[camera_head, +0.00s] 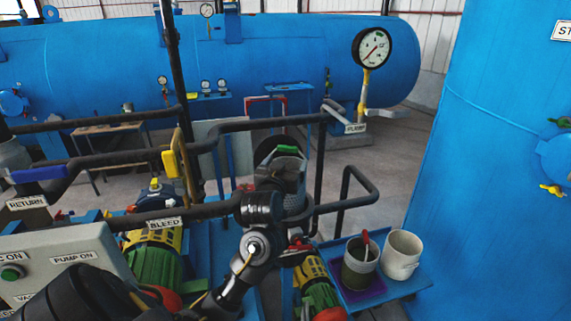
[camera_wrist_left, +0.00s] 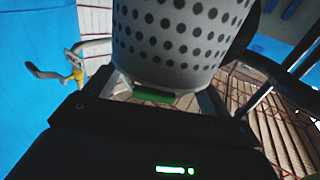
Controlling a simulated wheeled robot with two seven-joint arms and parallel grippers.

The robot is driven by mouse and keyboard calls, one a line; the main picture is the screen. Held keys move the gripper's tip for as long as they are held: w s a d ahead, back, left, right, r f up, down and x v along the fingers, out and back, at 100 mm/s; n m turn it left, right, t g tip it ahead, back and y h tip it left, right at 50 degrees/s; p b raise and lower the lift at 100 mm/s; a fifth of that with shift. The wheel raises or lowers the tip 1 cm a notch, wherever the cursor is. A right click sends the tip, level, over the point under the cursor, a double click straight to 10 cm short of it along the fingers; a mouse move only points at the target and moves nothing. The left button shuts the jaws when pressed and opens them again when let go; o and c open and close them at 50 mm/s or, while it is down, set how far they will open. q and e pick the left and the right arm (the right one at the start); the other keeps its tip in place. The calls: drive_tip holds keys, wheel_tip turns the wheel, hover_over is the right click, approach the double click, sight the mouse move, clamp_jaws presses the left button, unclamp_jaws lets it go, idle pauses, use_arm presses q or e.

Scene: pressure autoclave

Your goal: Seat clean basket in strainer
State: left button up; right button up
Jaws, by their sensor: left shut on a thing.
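My left gripper (camera_head: 287,158) is shut on the green handle (camera_head: 287,149) of a grey basket with round holes (camera_head: 297,204). My wrist and gripper hide part of the basket in the head view. In the left wrist view the perforated basket (camera_wrist_left: 180,35) fills the upper middle, with its green handle (camera_wrist_left: 153,95) between the fingers. A dark rounded rim (camera_head: 268,146) shows just behind the gripper and may be the strainer; I cannot tell whether the basket touches it or is inside it. My right gripper is not in view.
Dark pipes (camera_head: 240,125) run around the arm, with a yellow handle (camera_head: 174,165) at left. Green and yellow pumps (camera_head: 152,255) stand below. A dark bucket (camera_head: 355,276) and a white bucket (camera_head: 402,258) stand on a blue shelf (camera_head: 408,288) at right. A blue vessel (camera_head: 490,200) stands beyond.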

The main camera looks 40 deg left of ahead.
sight(285, 207)
use_arm(q)
drive_tip(key=shift+f+b, duration=4.1)
drive_tip(key=shift+f, duration=2.25)
drive_tip(key=shift+f+b, duration=0.6)
drive_tip(key=shift+f, duration=0.3)
drive_tip(key=o, duration=1.8)
drive_tip(key=shift+d, duration=0.1)
drive_tip(key=shift+s+d+f, duration=0.15)
drive_tip(key=shift+s, duration=0.2)
drive_tip(key=b+v, duration=0.1)
drive_tip(key=v, duration=0.9)
drive_tip(key=shift+r, duration=0.25)
